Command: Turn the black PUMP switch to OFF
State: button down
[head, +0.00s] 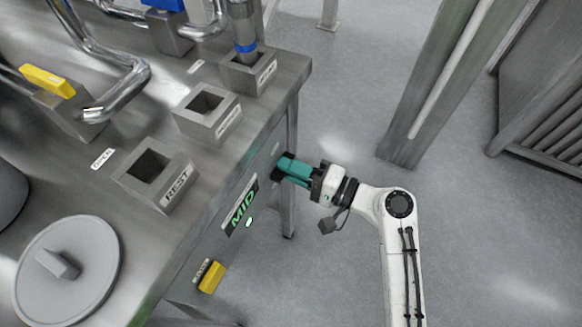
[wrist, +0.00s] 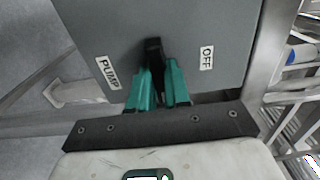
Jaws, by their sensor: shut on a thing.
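The black PUMP switch (wrist: 153,50) is on the grey panel in the wrist view, between a PUMP label (wrist: 107,73) on its left and an OFF label (wrist: 207,58) on its right. My gripper (wrist: 158,80) has its two teal fingers shut on the switch, one on each side. In the head view my gripper (head: 284,166) reaches the front side of the steel machine from the right. The fingers and table edge hide most of the switch there, so its exact setting is hard to tell.
A green MID display (head: 241,207) and a yellow switch (head: 211,277) are on the machine's front, left of my gripper. Open sockets, including one marked REST (head: 177,186), stand on the steel top (head: 75,190). The floor right of the machine is clear near my arm.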

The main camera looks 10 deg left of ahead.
jog(key=shift+f+n+b, duration=0.2)
jog(key=shift+n+b, duration=0.1)
jog(key=shift+b, duration=0.25)
jog(key=n+b, duration=1.7)
jog(key=b, duration=0.4)
jog(key=shift+b, duration=0.3)
jog(key=shift+r+n, duration=0.1)
jog(key=shift+n, duration=0.2)
jog(key=c, duration=1.1)
grip_release()
jog(key=shift+d, duration=0.1)
jog(key=v, duration=1)
jog(key=shift+s+d+r, duration=0.1)
jog(key=shift+s+d, duration=0.05)
jog(key=shift+d, duration=0.2)
